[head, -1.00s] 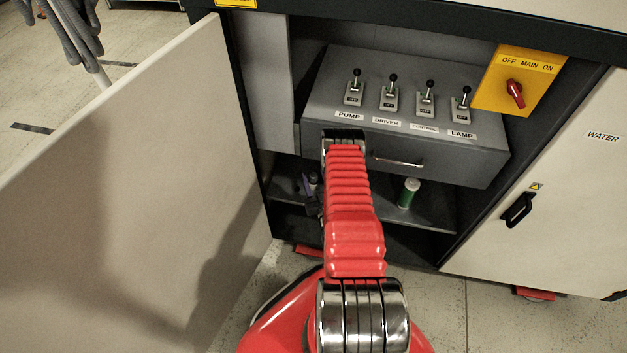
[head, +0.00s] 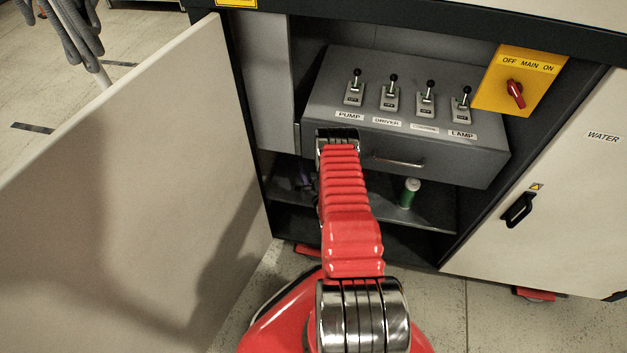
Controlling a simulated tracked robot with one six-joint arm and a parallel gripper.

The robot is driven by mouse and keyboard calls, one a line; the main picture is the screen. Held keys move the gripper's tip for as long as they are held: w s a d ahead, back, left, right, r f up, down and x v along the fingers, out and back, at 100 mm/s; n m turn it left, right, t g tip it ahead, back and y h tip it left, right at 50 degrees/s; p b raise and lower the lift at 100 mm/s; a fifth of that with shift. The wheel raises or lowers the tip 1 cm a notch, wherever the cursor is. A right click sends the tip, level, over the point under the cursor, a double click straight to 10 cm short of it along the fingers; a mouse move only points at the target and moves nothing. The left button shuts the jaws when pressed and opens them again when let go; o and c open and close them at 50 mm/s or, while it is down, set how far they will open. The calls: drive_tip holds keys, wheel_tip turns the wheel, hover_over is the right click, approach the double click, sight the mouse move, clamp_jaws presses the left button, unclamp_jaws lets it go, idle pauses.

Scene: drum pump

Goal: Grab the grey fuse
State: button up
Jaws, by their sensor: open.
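I cannot make out a grey fuse. A green cylinder with a pale cap (head: 409,192) stands upright on the shelf under the drawer, right of my arm. A small dark and purple shape (head: 303,179) shows on the shelf just left of my arm. It is too dim and too covered to name. My red arm reaches into the open cabinet, and its wrist bends down in front of the grey drawer box. My gripper is hidden behind the arm, so I see neither its fingers nor anything between them.
The grey switch box (head: 440,160) with a drawer handle (head: 398,162) hangs over the shelf (head: 436,213). An open door (head: 130,180) stands at left, and a closed WATER door (head: 570,200) at right. The shelf around the green cylinder looks clear.

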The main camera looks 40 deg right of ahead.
drive_tip(key=shift+c, duration=0.3)
drive_tip(key=c, duration=1.1)
drive_tip(key=shift+o, duration=0.2)
drive_tip(key=shift+r, duration=0.15)
wheel_tip(320, 180, up, 10)
idle(0.5)
